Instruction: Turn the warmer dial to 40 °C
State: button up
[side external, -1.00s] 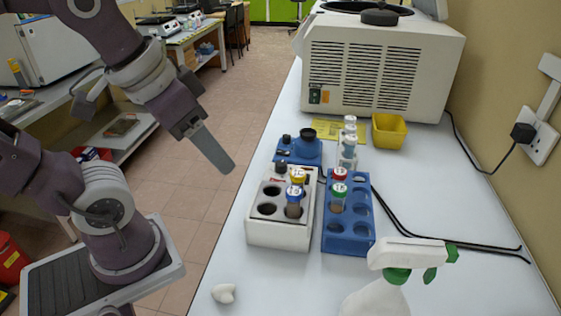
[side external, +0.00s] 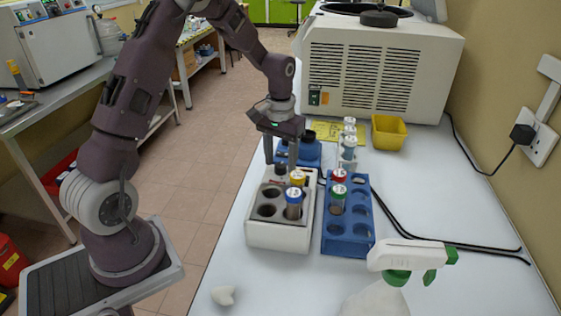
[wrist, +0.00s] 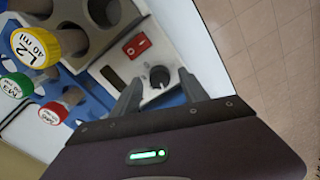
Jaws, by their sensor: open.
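The warmer (side external: 278,234) is a white block with round wells on the bench. Its black dial (wrist: 159,77) shows in the wrist view on the control panel, beside a red switch (wrist: 137,46) and a small dark window (wrist: 112,77). My gripper (side external: 280,161) points down over the panel end of the warmer. It is open, and in the wrist view its fingertips (wrist: 160,88) lie on either side of the dial. Whether they touch it I cannot tell. The dial's scale is too small to read.
A blue device (side external: 303,153) is just behind. A spray bottle (side external: 405,258) is in front.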

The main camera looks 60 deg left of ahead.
jog(key=shift+f, duration=0.4)
jog(key=shift+c, duration=0.4)
grip_shut()
jog(key=shift+m, duration=0.3)
jog(key=m, duration=0.4)
jog(key=shift+m, duration=2.6)
